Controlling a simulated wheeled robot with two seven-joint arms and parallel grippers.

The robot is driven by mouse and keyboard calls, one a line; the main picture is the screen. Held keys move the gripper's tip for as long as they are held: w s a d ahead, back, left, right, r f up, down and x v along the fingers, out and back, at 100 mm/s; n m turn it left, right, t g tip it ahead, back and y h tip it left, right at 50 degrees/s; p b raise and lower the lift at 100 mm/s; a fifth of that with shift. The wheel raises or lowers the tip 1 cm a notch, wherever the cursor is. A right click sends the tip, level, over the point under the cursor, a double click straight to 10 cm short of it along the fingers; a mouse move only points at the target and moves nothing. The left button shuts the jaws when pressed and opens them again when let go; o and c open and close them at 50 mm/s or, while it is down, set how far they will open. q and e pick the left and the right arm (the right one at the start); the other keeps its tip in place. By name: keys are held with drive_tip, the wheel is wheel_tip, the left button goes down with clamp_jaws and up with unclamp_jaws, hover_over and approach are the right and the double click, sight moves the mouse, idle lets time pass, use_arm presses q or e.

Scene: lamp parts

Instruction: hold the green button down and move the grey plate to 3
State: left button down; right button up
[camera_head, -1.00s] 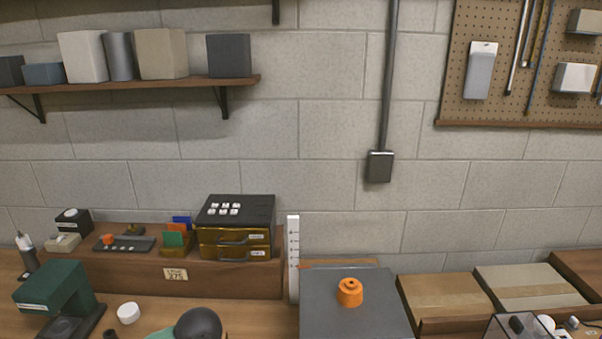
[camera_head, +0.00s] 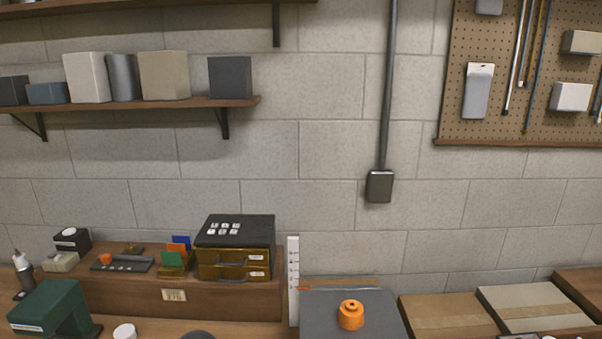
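A grey plate (camera_head: 322,318) lies at the bottom centre, with an orange round knob (camera_head: 351,314) on top of it. A white upright scale (camera_head: 293,281) with small marks stands at its left; a thin orange pointer lies across near the scale's lower part. The scale's numbers are too small to read. I see no green button; a dark green device (camera_head: 48,308) stands at the lower left, and a small green card (camera_head: 172,259) stands on the wooden riser. Neither gripper shows.
A brass-fronted drawer box (camera_head: 234,248) with white keys on top sits on the wooden riser (camera_head: 130,295). Flat cardboard boxes (camera_head: 448,316) lie right of the plate. A shelf (camera_head: 130,104) and a pegboard (camera_head: 520,75) hang on the wall.

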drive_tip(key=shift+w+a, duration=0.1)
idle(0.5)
